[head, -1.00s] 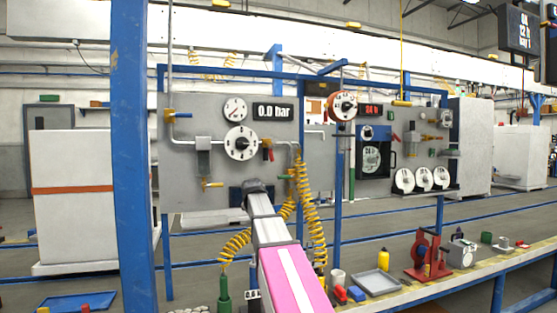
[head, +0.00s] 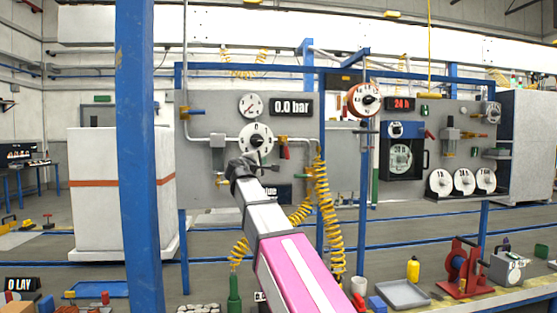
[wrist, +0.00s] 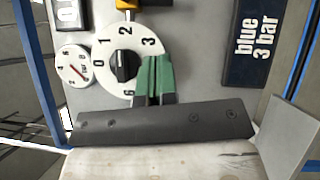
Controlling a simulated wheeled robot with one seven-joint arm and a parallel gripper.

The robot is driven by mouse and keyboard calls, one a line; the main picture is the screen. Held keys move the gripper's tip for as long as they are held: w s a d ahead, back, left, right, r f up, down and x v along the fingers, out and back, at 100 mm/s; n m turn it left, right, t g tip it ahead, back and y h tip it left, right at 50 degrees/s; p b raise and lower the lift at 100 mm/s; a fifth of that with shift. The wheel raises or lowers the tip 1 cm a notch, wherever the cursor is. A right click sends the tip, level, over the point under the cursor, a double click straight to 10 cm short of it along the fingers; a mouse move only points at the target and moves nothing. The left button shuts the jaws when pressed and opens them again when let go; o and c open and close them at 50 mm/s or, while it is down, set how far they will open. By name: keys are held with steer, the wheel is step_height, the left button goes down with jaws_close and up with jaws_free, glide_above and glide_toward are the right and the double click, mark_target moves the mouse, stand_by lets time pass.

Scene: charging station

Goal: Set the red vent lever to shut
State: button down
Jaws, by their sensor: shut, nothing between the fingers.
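The red vent lever (head: 284,149) is on the pipe just right of the white numbered dial (head: 257,139) on the grey panel; its handle points down. The lever does not show in the wrist view. My gripper (head: 243,165) is in front of the panel, below and left of the dial in the head view, apart from the lever. In the wrist view its green-padded fingers (wrist: 155,78) are together and empty, overlapping the lower right of the dial (wrist: 122,62). Whether they touch it I cannot tell. The display (head: 291,107) reads 0.0 bar.
A small gauge (head: 250,104) sits above the dial. A yellow coiled hose (head: 322,200) hangs right of my arm. A blue post (head: 138,150) stands at left. A sign reading "blue 3 bar" (wrist: 255,40) is close by in the wrist view. A bench with a grey tray (head: 403,294) is at lower right.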

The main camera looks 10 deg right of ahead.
mark_target(287, 153)
steer(key=s+d+x, duration=0.1)
steer(key=d+x, duration=0.1)
steer(key=x, duration=1)
steer(key=shift+d, duration=0.35)
